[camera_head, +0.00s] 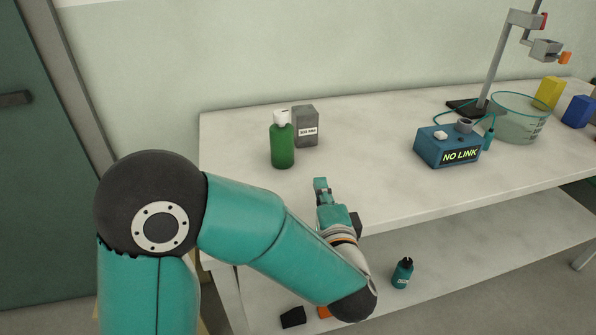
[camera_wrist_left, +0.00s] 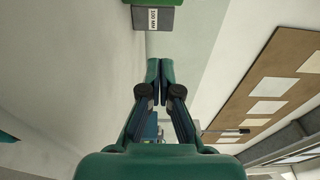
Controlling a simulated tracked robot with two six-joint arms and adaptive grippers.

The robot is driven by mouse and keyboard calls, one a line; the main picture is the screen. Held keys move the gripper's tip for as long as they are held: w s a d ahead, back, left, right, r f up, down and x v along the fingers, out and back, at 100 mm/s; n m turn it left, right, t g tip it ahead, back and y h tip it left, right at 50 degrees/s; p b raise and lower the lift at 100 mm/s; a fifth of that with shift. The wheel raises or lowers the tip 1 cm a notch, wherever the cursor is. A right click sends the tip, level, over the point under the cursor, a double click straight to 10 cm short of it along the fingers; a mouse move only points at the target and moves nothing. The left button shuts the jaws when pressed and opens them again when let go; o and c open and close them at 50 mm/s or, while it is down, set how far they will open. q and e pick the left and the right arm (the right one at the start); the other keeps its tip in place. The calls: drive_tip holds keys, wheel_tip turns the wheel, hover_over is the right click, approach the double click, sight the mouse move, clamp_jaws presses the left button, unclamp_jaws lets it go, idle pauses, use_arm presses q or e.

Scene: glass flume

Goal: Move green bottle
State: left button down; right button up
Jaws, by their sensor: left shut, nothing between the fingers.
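The green bottle (camera_head: 282,145) with a white cap stands upright on the left part of the white bench, just in front of a grey block. In the left wrist view a green strip (camera_wrist_left: 170,3) at the top edge, above the grey block, appears to be part of it. My left gripper (camera_head: 320,184) is over the bench's front edge, in front and to the right of the bottle, apart from it. In the wrist view its fingertips (camera_wrist_left: 160,66) are together with nothing between them. My right gripper does not show.
The grey labelled block (camera_head: 306,126) stands right beside the bottle. A blue box reading NO LINK (camera_head: 449,146), a glass beaker (camera_head: 518,118) and a clamp stand (camera_head: 492,65) are farther right. A small dark teal bottle (camera_head: 402,273) is on the lower shelf. The middle of the bench is clear.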

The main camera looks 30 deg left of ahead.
sight(297, 175)
use_arm(q)
drive_tip(key=f, duration=0.1)
drive_tip(key=f+b, duration=0.2)
drive_tip(key=shift+a, duration=0.25)
drive_tip(key=x, duration=0.9)
drive_tip(key=shift+a+b, duration=0.2)
drive_tip(key=shift+b, duration=0.15)
drive_tip(key=a, duration=0.3)
drive_tip(key=shift+w+a+r, duration=0.1)
drive_tip(key=shift+w+a, duration=0.1)
drive_tip(key=shift+w, duration=0.15)
drive_tip(key=shift+a, duration=0.5)
drive_tip(key=shift+w, duration=0.1)
